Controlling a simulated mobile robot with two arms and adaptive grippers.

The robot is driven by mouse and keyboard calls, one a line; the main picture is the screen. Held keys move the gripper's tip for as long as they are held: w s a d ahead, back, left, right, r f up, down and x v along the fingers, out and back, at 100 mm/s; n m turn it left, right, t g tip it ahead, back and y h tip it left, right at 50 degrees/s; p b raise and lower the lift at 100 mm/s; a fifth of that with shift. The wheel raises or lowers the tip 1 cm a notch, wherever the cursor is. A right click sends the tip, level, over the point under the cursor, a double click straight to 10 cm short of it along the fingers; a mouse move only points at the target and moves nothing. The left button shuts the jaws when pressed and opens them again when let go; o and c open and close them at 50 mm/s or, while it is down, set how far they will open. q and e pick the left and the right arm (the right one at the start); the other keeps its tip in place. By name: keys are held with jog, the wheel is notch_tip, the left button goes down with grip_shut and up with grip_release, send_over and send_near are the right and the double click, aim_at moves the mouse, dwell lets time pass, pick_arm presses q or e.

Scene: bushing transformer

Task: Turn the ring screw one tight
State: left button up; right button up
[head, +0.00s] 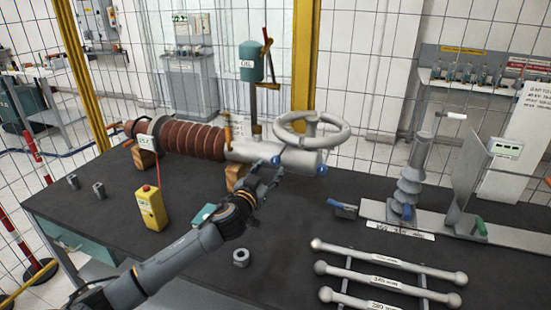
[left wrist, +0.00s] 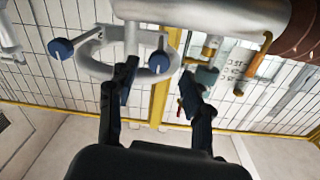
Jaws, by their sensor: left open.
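Two blue-headed screws sit at the ring end of the grey bushing (head: 245,150): a left one (head: 276,160) and a right one (head: 321,169). Which is ring screw one, I cannot tell. The grey ring (head: 345,133) stands above that end. My left gripper (head: 268,176) is just below the left blue head. In the left wrist view, my left gripper (left wrist: 163,86) has its fingers spread, with one blue head (left wrist: 159,60) between and beyond the tips; contact is unclear. The other blue head (left wrist: 60,48) is outside the fingers. My right gripper is not in view.
The bushing rests on wooden blocks (head: 236,177) on the dark table (head: 180,255). A yellow box (head: 151,208), a nut (head: 241,257) and grey bars (head: 390,262) lie around. A grey insulator stand (head: 412,178) is at right. The table front is partly clear.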

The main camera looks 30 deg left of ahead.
aim_at(274, 162)
pick_arm(q)
jog(key=w, duration=0.4)
jog(key=shift+w+a+r+p, duration=0.1)
jog(key=shift+a+r+p, duration=0.05)
jog(key=shift+a+p, duration=0.25)
jog(key=shift+w+a, duration=0.1)
jog(key=shift+w, duration=0.55)
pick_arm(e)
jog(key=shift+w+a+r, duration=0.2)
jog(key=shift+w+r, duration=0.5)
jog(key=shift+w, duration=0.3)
pick_arm(q)
jog(key=shift+c, duration=0.2)
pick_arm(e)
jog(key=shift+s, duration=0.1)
pick_arm(q)
grip_shut()
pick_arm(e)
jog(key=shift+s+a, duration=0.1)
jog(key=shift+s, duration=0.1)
